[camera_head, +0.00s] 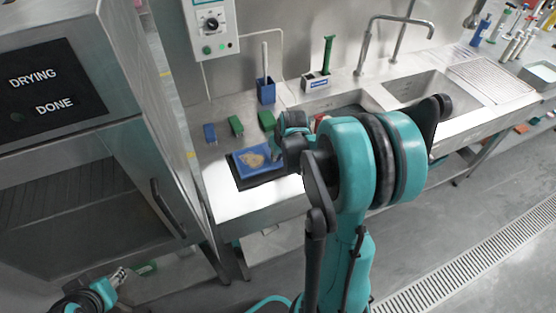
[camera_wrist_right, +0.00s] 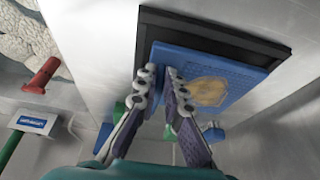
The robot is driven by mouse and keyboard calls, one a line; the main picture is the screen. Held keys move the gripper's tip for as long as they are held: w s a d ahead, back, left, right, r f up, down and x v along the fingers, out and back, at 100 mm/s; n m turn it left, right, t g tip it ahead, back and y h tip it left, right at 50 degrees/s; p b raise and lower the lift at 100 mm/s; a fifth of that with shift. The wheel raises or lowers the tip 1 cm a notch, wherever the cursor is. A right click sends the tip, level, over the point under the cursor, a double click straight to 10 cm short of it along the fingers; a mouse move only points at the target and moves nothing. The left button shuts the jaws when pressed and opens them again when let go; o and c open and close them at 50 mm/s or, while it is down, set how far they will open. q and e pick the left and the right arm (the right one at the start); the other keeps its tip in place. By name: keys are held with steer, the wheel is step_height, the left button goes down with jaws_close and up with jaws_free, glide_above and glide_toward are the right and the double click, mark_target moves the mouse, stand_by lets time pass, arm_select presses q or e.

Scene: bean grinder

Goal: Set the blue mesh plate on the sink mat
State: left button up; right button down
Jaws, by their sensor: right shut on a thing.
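The blue mesh plate (camera_head: 258,171), with a tan patch on it, is over the black mat (camera_head: 260,181) on the steel counter. In the right wrist view, the plate (camera_wrist_right: 235,75) overlaps the mat, whose dark border (camera_wrist_right: 152,24) shows on several sides. I cannot tell whether the plate touches the mat.
Small green blocks (camera_head: 236,126), a blue block (camera_head: 209,133) and a blue holder (camera_head: 266,90) stand behind the mat. A sink (camera_head: 412,87) with a faucet (camera_head: 365,45) is to the right. A drying machine (camera_head: 60,95) stands at the left. Bare counter lies in front.

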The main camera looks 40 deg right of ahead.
steer(key=shift+f, duration=0.65)
steer(key=shift+f, duration=0.1)
steer(key=c, duration=1.6)
jaws_free()
steer(key=shift+c, duration=0.2)
